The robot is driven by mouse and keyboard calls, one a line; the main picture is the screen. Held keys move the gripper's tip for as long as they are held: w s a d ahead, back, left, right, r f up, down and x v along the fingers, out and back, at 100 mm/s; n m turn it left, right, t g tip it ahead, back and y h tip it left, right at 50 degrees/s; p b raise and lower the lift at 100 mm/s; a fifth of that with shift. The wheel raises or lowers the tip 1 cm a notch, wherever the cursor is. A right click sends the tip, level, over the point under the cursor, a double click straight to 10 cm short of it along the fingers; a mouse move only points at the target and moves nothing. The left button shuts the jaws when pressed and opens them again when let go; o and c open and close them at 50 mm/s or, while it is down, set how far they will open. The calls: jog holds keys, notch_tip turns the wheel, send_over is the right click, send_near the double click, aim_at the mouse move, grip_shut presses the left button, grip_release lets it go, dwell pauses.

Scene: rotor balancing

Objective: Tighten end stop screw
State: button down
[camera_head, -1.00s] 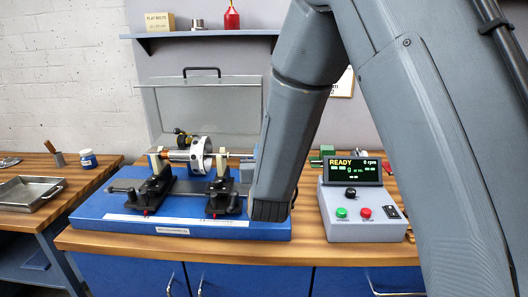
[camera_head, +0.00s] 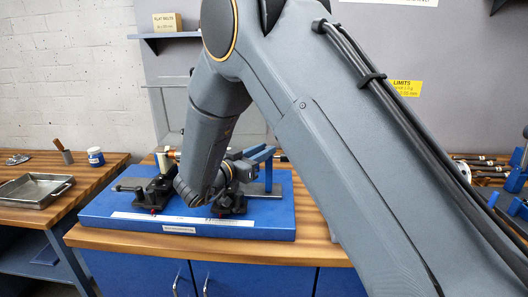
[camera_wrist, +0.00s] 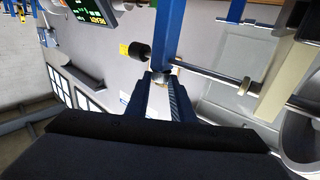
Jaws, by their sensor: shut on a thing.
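The blue end stop post (camera_wrist: 167,32) stands beside the rotor shaft (camera_wrist: 215,78) in the wrist view. A black knob (camera_wrist: 139,52) sits at the left of the post. My gripper (camera_wrist: 161,78) is shut on a small metal piece at the post, seemingly the end stop screw (camera_wrist: 159,70); the jaws hide most of it. In the head view my gripper (camera_head: 268,153) reaches in from the left at the right end of the blue balancing stand (camera_head: 270,217). My arm hides most of the rotor there.
Dark bearing supports (camera_head: 152,192) stand on the blue base. A metal tray (camera_head: 35,190) and a blue-labelled jar (camera_head: 95,156) are on the left bench. Tools (camera_head: 480,165) lie at the right. In the wrist view a pale upright (camera_wrist: 288,75) stands close to the right of my gripper.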

jog(key=shift+w+a+r+m+g+h, duration=0.1)
jog(key=shift+r+m+g+h, duration=0.05)
jog(key=shift+m+g+h, duration=0.3)
jog(key=c, duration=1.5)
grip_release()
jog(key=shift+c, duration=0.2)
jog(key=b+v, duration=0.2)
jog(key=v, duration=0.5)
jog(key=shift+s+a, duration=0.2)
jog(key=shift+s, duration=0.15)
